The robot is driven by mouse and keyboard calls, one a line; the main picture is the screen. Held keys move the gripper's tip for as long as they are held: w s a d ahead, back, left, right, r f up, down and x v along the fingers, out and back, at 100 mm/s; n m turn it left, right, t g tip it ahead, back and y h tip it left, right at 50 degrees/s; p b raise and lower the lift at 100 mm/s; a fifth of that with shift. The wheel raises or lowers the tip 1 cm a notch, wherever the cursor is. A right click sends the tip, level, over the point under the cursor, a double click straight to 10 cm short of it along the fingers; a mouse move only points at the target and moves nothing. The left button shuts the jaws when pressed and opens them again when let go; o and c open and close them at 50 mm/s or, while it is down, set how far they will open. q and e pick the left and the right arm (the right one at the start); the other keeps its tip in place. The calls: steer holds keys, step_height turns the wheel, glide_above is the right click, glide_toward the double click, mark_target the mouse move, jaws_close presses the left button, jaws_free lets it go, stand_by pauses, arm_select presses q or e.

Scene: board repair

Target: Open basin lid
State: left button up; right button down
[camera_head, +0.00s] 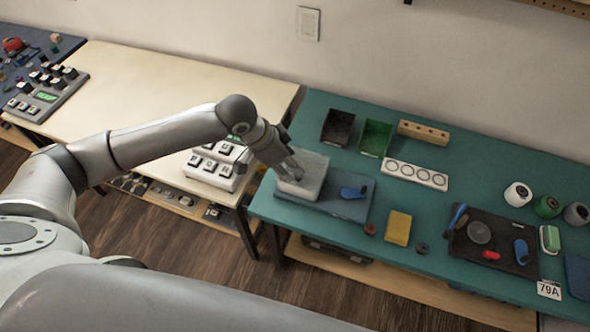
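A pale grey box-shaped basin (312,180) stands on a blue mat (345,208) at the left end of the green table. Its top looks closed by a pale lid (314,163), though the lid's edge is hard to make out. My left gripper (291,171) reaches in from the left, and its fingers point down at the left part of the basin's top. They look to be at or just above the lid. Whether they touch it or are closed cannot be made out. My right gripper is out of view.
A blue tool (354,191) lies right of the basin. A black bin (338,128) and a green bin (376,138) stand behind it. A keypad device (212,172) is on the wooden table to the left. A yellow block (398,228) lies to the right.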

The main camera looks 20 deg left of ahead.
arm_select(q)
steer(key=a+r, duration=0.2)
steer(key=p, duration=0.2)
glide_toward(304, 165)
steer(key=s+f, duration=0.1)
steer(key=s+d+f, duration=0.1)
steer(key=f, duration=0.1)
steer(key=s+d+f, duration=0.1)
steer(key=f, duration=0.1)
steer(key=shift+s+d, duration=0.15)
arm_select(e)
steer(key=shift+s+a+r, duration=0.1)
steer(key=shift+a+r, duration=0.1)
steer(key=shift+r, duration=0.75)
arm_select(q)
jaws_close()
